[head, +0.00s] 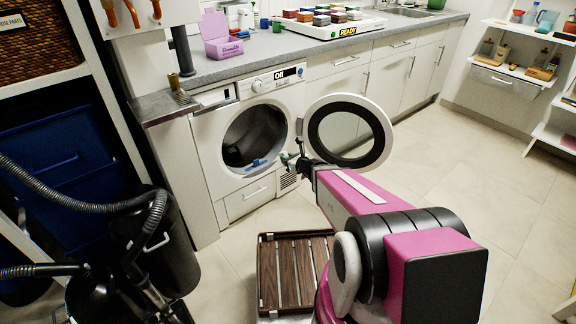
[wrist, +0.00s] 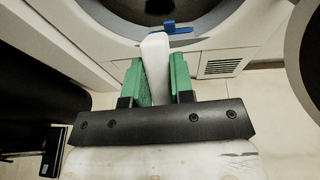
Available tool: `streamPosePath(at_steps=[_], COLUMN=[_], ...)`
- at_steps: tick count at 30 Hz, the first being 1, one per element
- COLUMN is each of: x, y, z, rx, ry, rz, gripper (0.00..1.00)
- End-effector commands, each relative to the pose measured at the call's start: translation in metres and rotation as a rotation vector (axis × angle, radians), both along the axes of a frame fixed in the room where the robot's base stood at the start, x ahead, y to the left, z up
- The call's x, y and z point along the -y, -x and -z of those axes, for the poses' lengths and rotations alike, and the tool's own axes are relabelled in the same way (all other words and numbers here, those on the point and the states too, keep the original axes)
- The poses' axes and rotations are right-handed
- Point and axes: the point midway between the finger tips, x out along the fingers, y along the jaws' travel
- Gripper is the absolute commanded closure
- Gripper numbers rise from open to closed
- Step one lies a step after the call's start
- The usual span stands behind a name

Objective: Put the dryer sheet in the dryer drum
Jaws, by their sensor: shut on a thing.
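The dryer (head: 241,186) stands under the counter with its round door (head: 378,125) swung open to the right. The dark drum (head: 257,128) is open to view, and its rim also shows at the top of the wrist view. My gripper (head: 290,158) is just in front of the drum opening, at its lower right. In the wrist view, its green fingers (wrist: 160,82) are shut on a flat white piece, the dryer sheet (wrist: 155,52). The sheet points toward the opening, with its far end near the lower rim. I cannot make out the sheet clearly in the head view.
A blue latch-like piece (wrist: 176,28) sits at the lower rim. A purple box (head: 221,44) with its lid up stands on the counter (head: 262,48). A slatted wooden rack (head: 294,272) lies low in front. Black bins and hoses fill the left; floor is clear at right.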

Motion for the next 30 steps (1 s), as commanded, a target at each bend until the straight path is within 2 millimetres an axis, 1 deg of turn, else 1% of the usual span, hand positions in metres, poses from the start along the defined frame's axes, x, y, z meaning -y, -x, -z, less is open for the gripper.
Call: streamPosePath(at_steps=[1,4,8,11,14,30], x=[0.000,0.001,0.002,0.000,-0.004,-0.034], y=[0.004,0.008,0.010,0.007,0.001,-0.045], z=[0.008,0.017,0.023,0.024,0.025,0.030], rx=[0.003,0.015,0.023,0.025,0.025,0.024], ry=[-0.006,-0.013,-0.016,-0.018,-0.018,-0.017], rz=[0.014,0.036,0.049,0.051,0.050,0.050], gripper=[0.99,0.99,0.99,0.99,0.99,0.99])
